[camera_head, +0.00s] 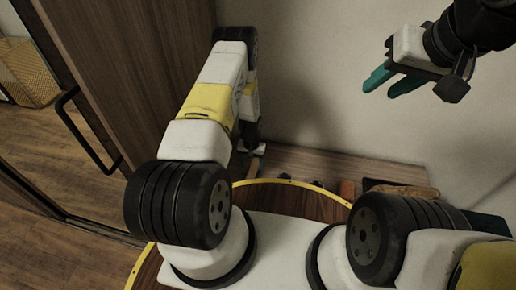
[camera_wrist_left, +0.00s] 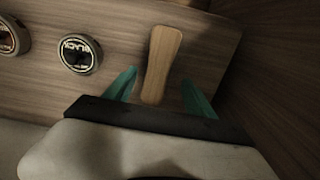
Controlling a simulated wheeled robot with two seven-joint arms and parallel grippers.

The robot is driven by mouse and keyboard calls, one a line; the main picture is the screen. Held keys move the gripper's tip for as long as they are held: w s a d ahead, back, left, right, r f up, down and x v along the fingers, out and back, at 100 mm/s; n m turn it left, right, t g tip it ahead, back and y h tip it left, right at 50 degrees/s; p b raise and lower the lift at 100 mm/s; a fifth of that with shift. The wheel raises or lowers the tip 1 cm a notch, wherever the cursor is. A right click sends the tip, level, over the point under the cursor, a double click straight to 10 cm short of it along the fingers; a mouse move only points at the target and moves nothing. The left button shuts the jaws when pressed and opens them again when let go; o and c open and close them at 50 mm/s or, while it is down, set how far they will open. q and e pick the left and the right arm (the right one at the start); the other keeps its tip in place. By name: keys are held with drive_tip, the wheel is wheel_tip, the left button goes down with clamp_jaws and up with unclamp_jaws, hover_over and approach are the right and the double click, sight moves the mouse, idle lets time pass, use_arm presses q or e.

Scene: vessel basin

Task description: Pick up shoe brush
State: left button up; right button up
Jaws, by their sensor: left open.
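A wooden piece with a flared flat end, seemingly the shoe brush's handle (camera_wrist_left: 160,62), lies on the wood-grain bench top in the left wrist view. My left gripper (camera_wrist_left: 160,92) is open, with one teal finger on each side of the handle and gaps between. In the head view my left gripper (camera_head: 255,158) is low at the bench's left end, mostly hidden by my arm. My right gripper (camera_head: 388,82) is raised at the upper right, its teal fingers apart and empty.
Two round polish tins, one marked BLACK (camera_wrist_left: 79,54) and one with a red centre (camera_wrist_left: 8,38), stand left of the handle. The bench (camera_head: 340,165) runs along the pale wall. A reddish-brown item (camera_head: 346,188) and a brown item (camera_head: 420,191) lie farther right. A brown cabinet (camera_head: 140,70) stands left.

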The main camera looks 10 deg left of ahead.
sight(253, 170)
use_arm(q)
drive_tip(key=f, duration=0.4)
drive_tip(key=shift+s+d+f, duration=0.1)
drive_tip(key=shift+d+f, duration=0.1)
drive_tip(key=shift+f, duration=0.2)
clamp_jaws()
drive_tip(key=shift+r, duration=0.15)
drive_tip(key=shift+r, duration=0.5)
wheel_tip(253, 170, up, 2)
drive_tip(key=shift+r, duration=0.15)
drive_tip(key=s+d, duration=0.3)
drive_tip(key=s, duration=0.4)
drive_tip(key=s+d+r, duration=0.1)
drive_tip(key=s+d, duration=0.3)
drive_tip(key=s, duration=0.3)
drive_tip(key=shift+d+r, duration=0.25)
